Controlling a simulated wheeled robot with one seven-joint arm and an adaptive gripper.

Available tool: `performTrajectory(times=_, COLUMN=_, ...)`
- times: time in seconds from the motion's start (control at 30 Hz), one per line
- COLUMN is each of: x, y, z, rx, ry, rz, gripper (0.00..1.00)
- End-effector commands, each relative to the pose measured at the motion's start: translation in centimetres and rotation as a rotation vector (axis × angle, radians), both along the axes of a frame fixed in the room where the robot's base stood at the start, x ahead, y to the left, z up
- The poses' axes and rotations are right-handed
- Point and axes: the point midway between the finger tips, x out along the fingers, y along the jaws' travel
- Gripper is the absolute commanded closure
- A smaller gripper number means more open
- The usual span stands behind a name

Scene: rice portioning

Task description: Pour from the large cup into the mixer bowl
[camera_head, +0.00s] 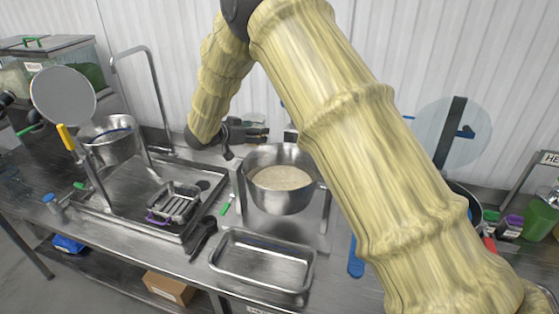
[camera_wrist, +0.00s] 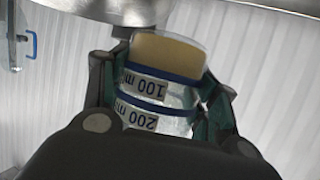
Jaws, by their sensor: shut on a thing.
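A clear cup (camera_wrist: 165,95) with blue bands and printed marks of 100 ml and 200 ml is held between the fingers of my gripper (camera_wrist: 158,92) in the wrist view. The marks appear upside down, and tan contents sit at the end of the cup toward the top of that picture. The steel mixer bowl (camera_head: 281,200) stands right of the sink in the head view and holds pale, grainy contents. My gripper also shows in the head view (camera_head: 232,137), just left of and behind the bowl. The cup cannot be made out there.
A steel tray (camera_head: 262,282) lies in front of the bowl. The sink (camera_head: 125,198) to the left holds a small steel basket (camera_head: 174,202). A tall tap (camera_head: 152,95) rises behind it. My arm covers the bench right of the bowl.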

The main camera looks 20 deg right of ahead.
Motion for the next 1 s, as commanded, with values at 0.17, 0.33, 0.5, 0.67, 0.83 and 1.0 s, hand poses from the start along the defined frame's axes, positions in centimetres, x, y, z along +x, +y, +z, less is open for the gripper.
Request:
performTrajectory(times=0.17, x=0.1, y=0.3, z=0.0, rx=0.000, ry=0.000, rz=0.003, gripper=0.71)
performTrajectory(times=0.33, x=0.0, y=0.7, z=0.2, rx=0.011, ry=-0.016, rz=-0.023, gripper=0.71)
performTrajectory(times=0.5, x=-0.2, y=1.0, z=0.6, rx=0.037, ry=-0.066, rz=-0.030, gripper=0.71)
performTrajectory(times=0.67, x=-0.6, y=0.8, z=0.8, rx=0.076, ry=-0.134, rz=-0.037, gripper=0.71)
performTrajectory(times=0.83, x=-1.0, y=0.1, z=0.6, rx=0.118, ry=-0.207, rz=-0.045, gripper=0.71)
performTrajectory(times=1.0, x=-1.4, y=-0.6, z=0.4, rx=0.158, ry=-0.282, rz=-0.048, gripper=0.71)
